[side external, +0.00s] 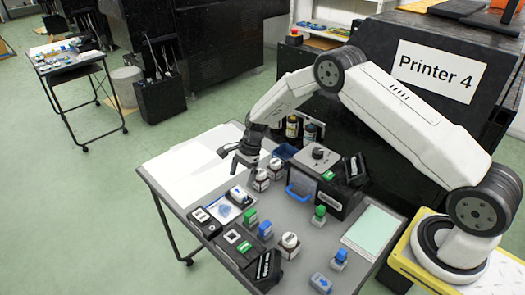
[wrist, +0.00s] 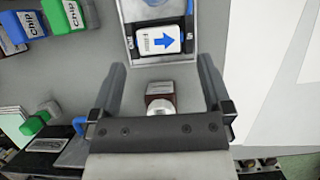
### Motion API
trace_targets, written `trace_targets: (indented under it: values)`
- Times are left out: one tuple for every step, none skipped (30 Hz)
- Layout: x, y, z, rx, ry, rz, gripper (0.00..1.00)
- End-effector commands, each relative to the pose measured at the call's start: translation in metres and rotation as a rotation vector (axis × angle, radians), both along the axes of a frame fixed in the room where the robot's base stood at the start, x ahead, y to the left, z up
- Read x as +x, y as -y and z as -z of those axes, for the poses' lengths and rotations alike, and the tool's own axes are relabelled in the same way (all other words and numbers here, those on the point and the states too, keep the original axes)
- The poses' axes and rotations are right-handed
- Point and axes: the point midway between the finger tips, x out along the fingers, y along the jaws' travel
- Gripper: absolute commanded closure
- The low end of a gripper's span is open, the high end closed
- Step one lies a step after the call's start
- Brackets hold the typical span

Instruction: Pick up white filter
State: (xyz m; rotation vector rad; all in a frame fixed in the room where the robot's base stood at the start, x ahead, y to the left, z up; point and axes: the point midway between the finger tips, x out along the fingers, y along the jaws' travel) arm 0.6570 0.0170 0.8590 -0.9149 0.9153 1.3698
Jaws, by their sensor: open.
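A white block with a blue arrow (wrist: 160,40) sits in a dark-edged holder at the top of the wrist view. In the side view a white-topped block (side external: 238,195) stands on the table just below my gripper (side external: 238,158). In the wrist view my gripper (wrist: 162,85) is open with nothing between its fingers. A small bottle with a round whitish cap (wrist: 163,103) shows past the gripper's edge, partly hidden by it.
A black box with a blue handle (side external: 328,185) stands further right. Green and blue stamp-like blocks (side external: 265,229) crowd the front. White sheets (side external: 192,166) cover the table's left side, free of objects.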

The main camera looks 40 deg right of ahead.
Motion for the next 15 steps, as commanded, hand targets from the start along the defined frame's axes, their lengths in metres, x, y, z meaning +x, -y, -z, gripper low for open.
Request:
trace_targets:
  values:
    - [0.000,-0.001,0.001,0.000,0.000,0.000,0.00]
    - [0.000,-0.001,0.002,0.000,0.000,0.000,0.00]
    - [0.000,-0.001,0.002,0.000,0.000,0.000,0.00]
    - [0.000,-0.001,0.002,0.000,0.000,-0.001,0.00]
    - [0.000,-0.001,0.002,0.000,0.000,-0.001,0.00]
    - [0.000,-0.001,0.003,0.000,0.000,-0.001,0.00]
    - [0.000,-0.001,0.004,0.000,0.000,0.000,0.00]
    - [0.000,-0.002,0.005,0.000,-0.001,0.000,0.00]
    - [-0.001,-0.003,0.007,0.000,-0.001,0.000,0.00]
    - [-0.001,-0.003,0.009,0.000,-0.001,0.000,0.00]
    - [-0.001,-0.004,0.012,0.000,-0.001,0.000,0.00]
    - [-0.002,-0.005,0.016,0.000,-0.002,-0.001,0.00]
    - [-0.002,-0.006,0.019,0.000,-0.002,-0.001,0.00]
    - [-0.002,-0.007,0.022,0.000,-0.002,-0.001,0.00]
    - [-0.002,-0.008,0.027,0.000,-0.002,-0.001,0.00]
